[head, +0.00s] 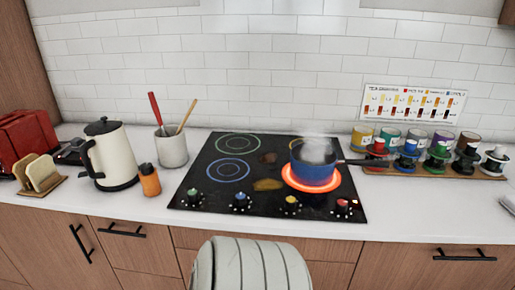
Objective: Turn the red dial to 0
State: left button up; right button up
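The red dial (342,204) is at the front right corner of the black cooktop (222,207). It is small here, and I cannot read its setting. The burner (335,192) behind it glows orange-red. A blue pot (314,174) sits on that burner and steams, its dark handle pointing right. A green dial (193,193), a blue dial (240,200) and a yellow dial (291,203) are in the same front row, left of the red one. Neither of my grippers is in view.
A white kettle (108,158), an orange bottle (150,181) and a utensil crock (172,150) stand left of the cooktop. Several coloured cans and small pots fill a wooden board (470,173) at right. The white counter (425,209) right of the cooktop is mostly clear. Brown patches mark the cooktop.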

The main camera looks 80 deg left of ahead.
aim_at(341, 205)
jog(key=u, duration=2.35)
